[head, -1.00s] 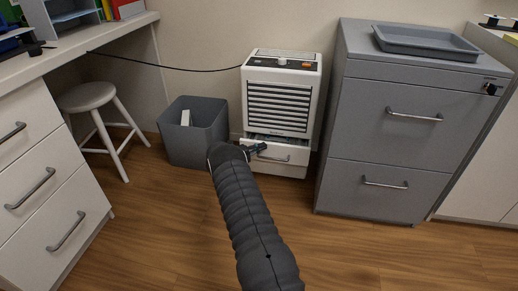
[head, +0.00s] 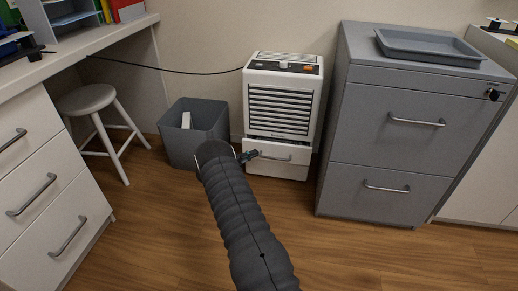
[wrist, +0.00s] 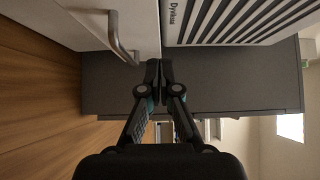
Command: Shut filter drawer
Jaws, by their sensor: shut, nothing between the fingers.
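The filter drawer (head: 294,166) is the low white drawer at the base of a white louvred unit (head: 296,79). Its front stands a little out from the unit, with a dark gap along its top edge. It has a grey bar handle (head: 276,158). My gripper (head: 257,153) is shut and empty, near the left part of the drawer front; the head view does not settle whether it touches. In the wrist view the drawer (wrist: 85,12) with its handle (wrist: 121,42) is upper left, and my shut fingertips (wrist: 159,70) are beside the handle, apart from it.
A grey bin (head: 193,140) stands left of the unit. A grey filing cabinet (head: 400,130) stands close on its right. A stool (head: 88,98) and white desk drawers (head: 40,190) are further left. The wood floor in front is clear.

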